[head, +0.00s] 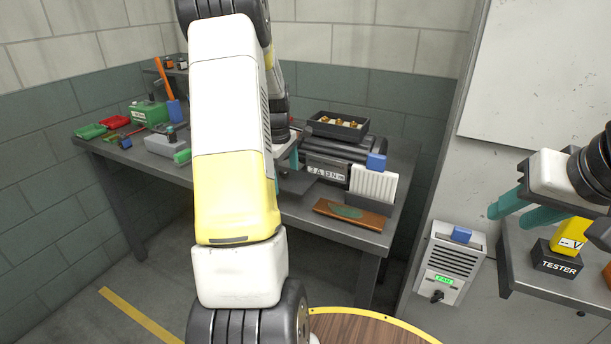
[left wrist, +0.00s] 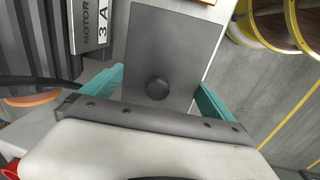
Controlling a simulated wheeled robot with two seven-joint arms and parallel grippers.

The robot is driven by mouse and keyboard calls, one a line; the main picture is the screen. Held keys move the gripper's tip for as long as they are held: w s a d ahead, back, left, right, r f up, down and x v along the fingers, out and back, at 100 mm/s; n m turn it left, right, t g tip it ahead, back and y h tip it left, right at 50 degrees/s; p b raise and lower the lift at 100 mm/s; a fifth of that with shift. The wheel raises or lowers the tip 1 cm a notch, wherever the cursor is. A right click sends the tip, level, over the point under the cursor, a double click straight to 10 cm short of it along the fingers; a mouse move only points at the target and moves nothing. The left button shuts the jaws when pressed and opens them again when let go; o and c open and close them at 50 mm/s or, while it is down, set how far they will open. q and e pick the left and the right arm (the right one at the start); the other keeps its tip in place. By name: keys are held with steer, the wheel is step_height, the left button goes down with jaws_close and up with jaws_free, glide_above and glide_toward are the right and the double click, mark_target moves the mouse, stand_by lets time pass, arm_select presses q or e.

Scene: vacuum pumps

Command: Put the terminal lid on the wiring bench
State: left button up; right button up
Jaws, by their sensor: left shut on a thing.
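The terminal lid, a flat dark grey plate with a round knob (left wrist: 170,40), is between the teal fingers of my left gripper (left wrist: 159,82) in the left wrist view. The left gripper is shut on it. In the head view the left gripper (head: 292,157) is partly hidden behind my own arm, and the dark lid (head: 299,183) shows beside the motor's front left. My right gripper (head: 520,210) is at the right edge with its teal fingers apart and nothing visible between them. I cannot tell which bench is the wiring bench; a long grey bench (head: 341,228) stands at the back.
The ribbed motor (head: 325,150) and a black tray (head: 338,127) are on the back bench. A wooden plaque (head: 352,214) lies at its front edge. A yellow-and-black tester (head: 556,262) stands on a right-hand shelf.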

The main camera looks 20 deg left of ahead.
mark_target(286, 195)
arm_select(q)
steer(key=f, duration=0.3)
steer(key=shift+w+f, duration=0.2)
steer(key=shift+f, duration=0.15)
steer(key=shift+f, duration=0.15)
steer(key=shift+s+d+f, duration=0.1)
steer(key=shift+s+f, duration=0.1)
steer(key=shift+f, duration=0.3)
steer(key=o, duration=1.5)
steer(key=shift+c, duration=0.2)
steer(key=r, duration=0.8)
steer(key=s+r, duration=0.1)
steer(key=r, duration=0.4)
steer(key=shift+s+r, duration=0.1)
steer(key=s+d+r+m+t+h, duration=0.1)
steer(key=s+d+r+m+t, duration=0.1)
steer(key=s+d+r+m, duration=0.55)
steer(key=s+d+r+m+t, duration=0.2)
steer(key=s+d+r+m, duration=0.3)
steer(key=s+d, duration=0.4)
steer(key=s+d+f+m+h, duration=0.1)
steer(key=s+d+m, duration=0.4)
steer(key=s, duration=0.2)
steer(key=shift+t, duration=0.4)
